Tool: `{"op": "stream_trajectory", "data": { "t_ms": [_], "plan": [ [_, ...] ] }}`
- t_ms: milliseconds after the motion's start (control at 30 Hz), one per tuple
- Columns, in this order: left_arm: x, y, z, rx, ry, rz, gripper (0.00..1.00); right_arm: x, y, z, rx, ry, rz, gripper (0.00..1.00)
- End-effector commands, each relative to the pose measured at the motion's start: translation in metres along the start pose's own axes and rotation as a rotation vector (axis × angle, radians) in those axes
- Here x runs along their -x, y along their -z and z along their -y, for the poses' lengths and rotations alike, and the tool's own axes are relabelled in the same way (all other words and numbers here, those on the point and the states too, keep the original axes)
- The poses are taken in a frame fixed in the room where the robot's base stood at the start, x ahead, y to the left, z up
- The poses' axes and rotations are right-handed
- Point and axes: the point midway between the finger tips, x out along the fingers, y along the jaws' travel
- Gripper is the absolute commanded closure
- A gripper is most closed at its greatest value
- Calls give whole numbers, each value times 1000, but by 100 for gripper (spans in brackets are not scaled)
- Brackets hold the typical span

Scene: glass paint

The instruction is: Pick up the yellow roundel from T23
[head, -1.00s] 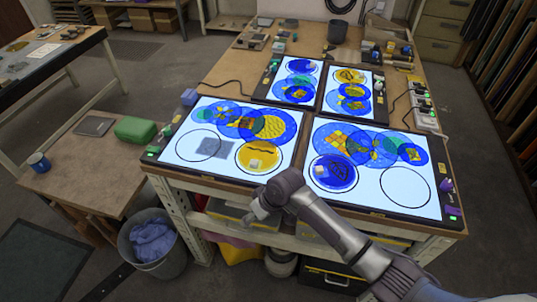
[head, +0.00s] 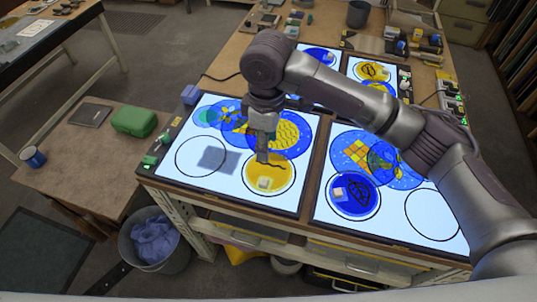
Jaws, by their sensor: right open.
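The yellow roundel (head: 282,184) lies flat on the lit front-left light table (head: 215,184), near its front edge, with a small pale block (head: 265,183) on it. My right gripper (head: 263,157) points down over the roundel's upper left part and hides some of it. It is open with nothing seen between its fingers. I cannot tell whether the fingertips touch the roundel. Blue, teal and yellow overlapping roundels (head: 292,133) lie behind the gripper on the same panel. My left gripper is not in view. No T23 label is readable.
A front-right light table (head: 385,219) holds a dark blue roundel (head: 365,197) with a pale block. Two more lit panels stand behind, partly hidden by my right arm. A green case (head: 134,121) and blue mug (head: 32,157) sit on the side bench, beside a bin (head: 157,240).

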Motion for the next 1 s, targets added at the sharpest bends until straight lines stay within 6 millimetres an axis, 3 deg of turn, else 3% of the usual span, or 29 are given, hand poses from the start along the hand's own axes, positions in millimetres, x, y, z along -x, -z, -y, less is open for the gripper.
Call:
{"op": "stream_trajectory", "data": {
  "t_ms": [133,333,467,567,800,1000],
  "plan": [
    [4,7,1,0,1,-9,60,-15,-2,0,1,3,11,48],
    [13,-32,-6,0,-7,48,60,-55,-2,1,1,2,9,48],
    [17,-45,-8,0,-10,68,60,-74,-1,0,0,1,7,48],
    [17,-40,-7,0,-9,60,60,-82,0,0,2,0,5,48],
    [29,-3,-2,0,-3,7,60,-104,5,5,2,2,8,48],
    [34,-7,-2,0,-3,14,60,-132,7,6,1,0,6,48]
  ]
}}
